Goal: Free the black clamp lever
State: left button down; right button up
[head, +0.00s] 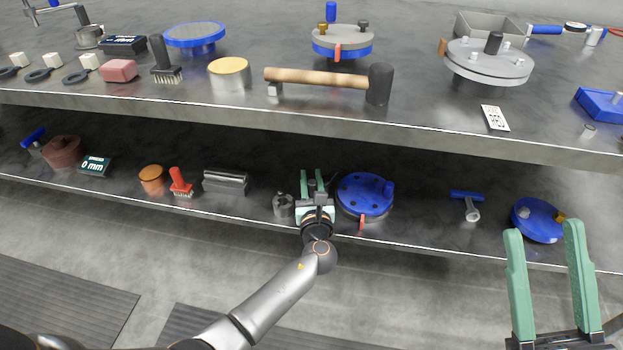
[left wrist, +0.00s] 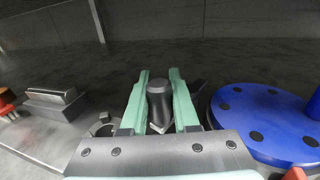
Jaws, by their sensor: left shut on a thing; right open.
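My left gripper (head: 311,182) is on the lower shelf, its green fingers shut on a dark upright piece. In the left wrist view this piece, which looks like the black clamp lever (left wrist: 159,103), is a short black cylinder standing between the two fingers (left wrist: 158,90). Its lower end is hidden by the gripper body. A blue round plate (head: 364,194) with dark holes and a blue knob sits just right of the gripper; it also shows in the left wrist view (left wrist: 270,115). My right gripper (head: 543,232) is open and empty in front of the lower shelf at the right.
A grey metal ring-like part (head: 283,205) stands close left of my left gripper. A grey block (head: 225,181) and a red-handled brush (head: 180,182) are farther left. A blue-handled tool (head: 467,204) and another blue disc (head: 538,219) lie right.

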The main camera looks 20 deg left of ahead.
pick_arm(q)
jog(key=shift+s+a+f, duration=0.1)
jog(key=shift+s+f, duration=0.05)
jog(key=shift+f, duration=0.1)
jog(key=c, duration=1)
grip_release()
jog(key=shift+r, duration=0.1)
jog(key=o, duration=0.3)
jog(key=shift+r, duration=0.1)
jog(key=shift+o, duration=0.2)
